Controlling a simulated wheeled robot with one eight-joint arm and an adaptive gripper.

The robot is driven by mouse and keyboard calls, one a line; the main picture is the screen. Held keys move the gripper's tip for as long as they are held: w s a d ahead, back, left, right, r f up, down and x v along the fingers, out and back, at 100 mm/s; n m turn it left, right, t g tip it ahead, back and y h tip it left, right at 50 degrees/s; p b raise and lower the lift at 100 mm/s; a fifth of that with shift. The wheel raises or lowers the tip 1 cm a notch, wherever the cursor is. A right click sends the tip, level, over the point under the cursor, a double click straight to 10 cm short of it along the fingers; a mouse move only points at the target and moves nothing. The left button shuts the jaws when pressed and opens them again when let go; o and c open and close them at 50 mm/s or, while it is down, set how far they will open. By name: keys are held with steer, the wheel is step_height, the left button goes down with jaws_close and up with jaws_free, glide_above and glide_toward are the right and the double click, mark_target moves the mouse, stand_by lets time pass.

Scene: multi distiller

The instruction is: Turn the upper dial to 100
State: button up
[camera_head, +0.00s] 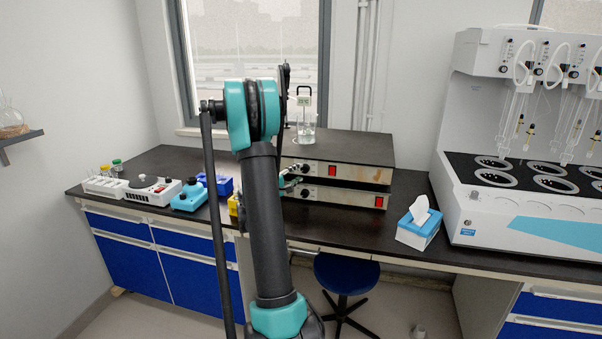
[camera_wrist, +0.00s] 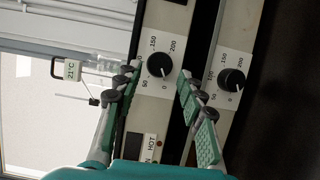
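Two stacked hot plates stand on the bench, the upper one (camera_head: 360,147) over the lower one (camera_head: 350,197). The upper dial (camera_wrist: 159,65) is a black round knob on a white scale, left of the other dial in the wrist view. Its white mark appears to point near 0; the 100 label is hidden behind a finger. The lower dial (camera_wrist: 231,79) is to its right. My gripper (camera_wrist: 158,72) is open, its green-padded fingers on either side of the upper dial. I cannot tell whether they touch it. My arm partly hides the panels in the head view.
A beaker (camera_head: 305,135) with a thermometer stands on the upper plate. A tissue box (camera_head: 418,229) is to the right, before the large distiller (camera_head: 540,215). Small devices, including a teal one (camera_head: 189,196), sit at left. A blue stool (camera_head: 346,273) is below.

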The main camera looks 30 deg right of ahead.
mark_target(303, 170)
steer(key=shift+x, duration=1.65)
steer(key=c, duration=0.9)
